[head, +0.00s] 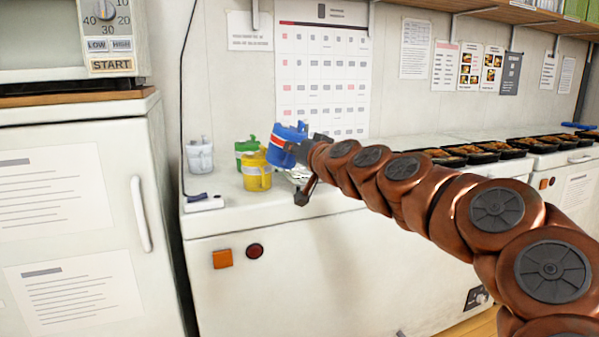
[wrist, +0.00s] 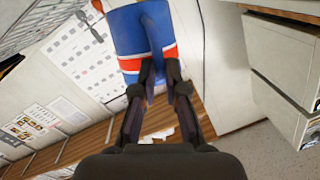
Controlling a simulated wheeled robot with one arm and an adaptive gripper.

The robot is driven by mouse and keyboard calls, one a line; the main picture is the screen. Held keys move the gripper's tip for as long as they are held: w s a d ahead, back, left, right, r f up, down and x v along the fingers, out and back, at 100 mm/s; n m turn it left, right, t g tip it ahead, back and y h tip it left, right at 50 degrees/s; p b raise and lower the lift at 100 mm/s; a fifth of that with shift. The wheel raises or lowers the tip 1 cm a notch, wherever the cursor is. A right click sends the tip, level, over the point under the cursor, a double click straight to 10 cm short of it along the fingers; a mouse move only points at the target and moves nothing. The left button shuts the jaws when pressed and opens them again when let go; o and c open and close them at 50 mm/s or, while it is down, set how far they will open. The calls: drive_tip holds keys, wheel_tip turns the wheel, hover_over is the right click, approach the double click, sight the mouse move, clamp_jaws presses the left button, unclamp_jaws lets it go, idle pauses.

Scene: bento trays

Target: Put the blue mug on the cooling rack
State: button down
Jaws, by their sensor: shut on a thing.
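The blue mug (head: 284,136), with a red and white band, is held up above the white counter, tilted. My gripper (head: 298,148) is at its right side, shut on it. In the wrist view the blue mug (wrist: 142,30) fills the top middle, and the fingertips of my gripper (wrist: 160,78) close on a narrow blue part, which looks like its handle. A wire grid (wrist: 30,25) shows at the top left of the wrist view; I cannot tell if it is the cooling rack. No rack shows clearly in the head view.
A yellow mug (head: 256,176) and a green mug (head: 242,147) stand just left of and below the blue mug. A grey-white mug (head: 200,156) stands further left, behind a power strip (head: 204,203). Filled black trays (head: 480,155) line the counter at the right.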

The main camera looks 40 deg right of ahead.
drive_tip(key=s+d+n+g+y, duration=0.2)
drive_tip(key=s+d+n+y, duration=0.1)
drive_tip(key=s+d+n, duration=0.25)
drive_tip(key=w+d+f, duration=0.1)
drive_tip(key=w+d, duration=0.8)
drive_tip(key=w, duration=0.4)
drive_tip(key=shift+w+f+b, duration=0.2)
drive_tip(key=shift+f+b, duration=0.1)
idle(0.3)
drive_tip(key=shift+f, duration=0.1)
drive_tip(key=shift+f+b, duration=0.55)
drive_tip(key=shift+f, duration=1.15)
